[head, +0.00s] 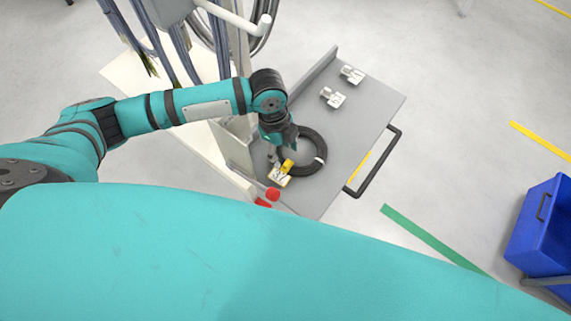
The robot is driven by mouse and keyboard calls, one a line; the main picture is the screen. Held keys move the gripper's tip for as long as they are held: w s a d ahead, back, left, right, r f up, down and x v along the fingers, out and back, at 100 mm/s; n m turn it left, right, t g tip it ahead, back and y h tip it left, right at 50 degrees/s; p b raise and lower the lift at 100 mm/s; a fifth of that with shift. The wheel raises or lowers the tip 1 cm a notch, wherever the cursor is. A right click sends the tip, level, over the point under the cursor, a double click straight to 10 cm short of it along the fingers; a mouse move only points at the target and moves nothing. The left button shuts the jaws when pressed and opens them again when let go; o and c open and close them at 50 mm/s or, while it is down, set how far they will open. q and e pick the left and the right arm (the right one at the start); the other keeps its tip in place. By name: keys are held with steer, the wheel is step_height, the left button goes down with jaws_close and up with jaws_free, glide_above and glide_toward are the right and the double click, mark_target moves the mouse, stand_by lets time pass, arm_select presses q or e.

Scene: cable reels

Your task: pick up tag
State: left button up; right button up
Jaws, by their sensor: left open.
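A small yellow piece that looks like the tag (287,166) lies at the near left edge of a black cable coil (319,147) on a grey tray. A pale metal fitting with some yellow (279,177) sits right beside it. My left gripper (283,150) points down just above the left side of the coil, close to the yellow piece. It is open, and its fingers are small and dark here, so I cannot tell whether they touch anything. My right gripper does not show.
The grey tray (372,104) has a raised back edge and a black handle (378,163) on its right. Two metal fittings (332,97) (351,75) lie farther back. A red knob (272,194) is at the near corner.

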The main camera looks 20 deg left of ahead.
mark_target(287, 162)
arm_select(q)
steer(key=f, duration=0.1)
steer(key=d+f+p, duration=0.1)
steer(key=f, duration=0.1)
steer(key=shift+s+f, duration=0.2)
steer(key=shift+f, duration=0.7)
steer(key=c, duration=0.9)
steer(key=shift+w+r, duration=0.1)
steer(key=shift+r, duration=0.4)
steer(key=shift+c, duration=0.2)
step_height(287, 162, up, 9)
steer(key=b, duration=0.1)
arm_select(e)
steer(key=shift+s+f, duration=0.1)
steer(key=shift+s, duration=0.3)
